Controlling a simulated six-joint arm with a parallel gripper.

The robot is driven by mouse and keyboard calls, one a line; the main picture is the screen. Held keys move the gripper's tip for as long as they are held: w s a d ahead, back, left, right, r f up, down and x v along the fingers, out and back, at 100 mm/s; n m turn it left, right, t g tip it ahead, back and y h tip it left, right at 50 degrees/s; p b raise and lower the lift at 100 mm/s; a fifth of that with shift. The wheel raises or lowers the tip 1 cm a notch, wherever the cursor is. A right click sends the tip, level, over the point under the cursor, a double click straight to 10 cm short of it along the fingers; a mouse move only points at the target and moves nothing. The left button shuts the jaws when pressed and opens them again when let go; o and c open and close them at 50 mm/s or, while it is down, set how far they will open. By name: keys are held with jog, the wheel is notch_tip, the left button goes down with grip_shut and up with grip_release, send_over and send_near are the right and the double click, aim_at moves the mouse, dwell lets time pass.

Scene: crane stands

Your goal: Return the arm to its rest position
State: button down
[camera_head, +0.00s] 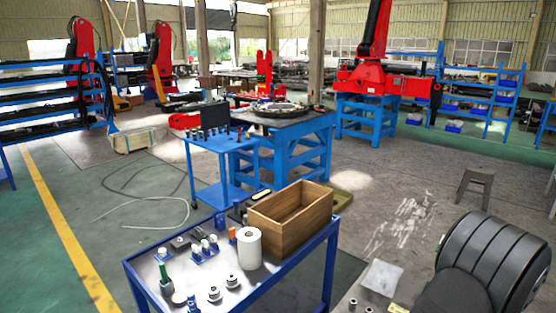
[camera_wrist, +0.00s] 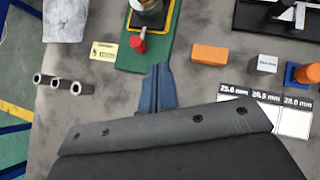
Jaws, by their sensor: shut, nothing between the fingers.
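My gripper (camera_wrist: 158,70) shows in the wrist view as blue-grey fingers standing up from a broad dark grey body. The fingers are shut with nothing between them. They point at the near edge of a green base plate (camera_wrist: 131,56) that carries a device with a red knob (camera_wrist: 139,46). I cannot tell how high the fingertips are above the table. I cannot make out the gripper in the head view.
Under the gripper is a grey tabletop (camera_wrist: 95,110). Metal sleeves (camera_wrist: 62,85) and a yellow label (camera_wrist: 104,51) lie left. An orange block (camera_wrist: 210,54), a grey block (camera_wrist: 263,64) and size cards (camera_wrist: 292,119) lie right. A blue bench (camera_head: 133,272) holds a wooden box (camera_head: 292,217).

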jog(key=x, duration=0.8)
jog(key=shift+f, duration=0.1)
jog(key=w, duration=0.1)
jog(key=w+d, duration=0.1)
jog(key=w, duration=0.1)
jog(key=shift+d+f, duration=0.2)
jog(key=shift+f, duration=0.2)
jog(key=shift+w+d, duration=0.3)
jog(key=shift+w, duration=0.4)
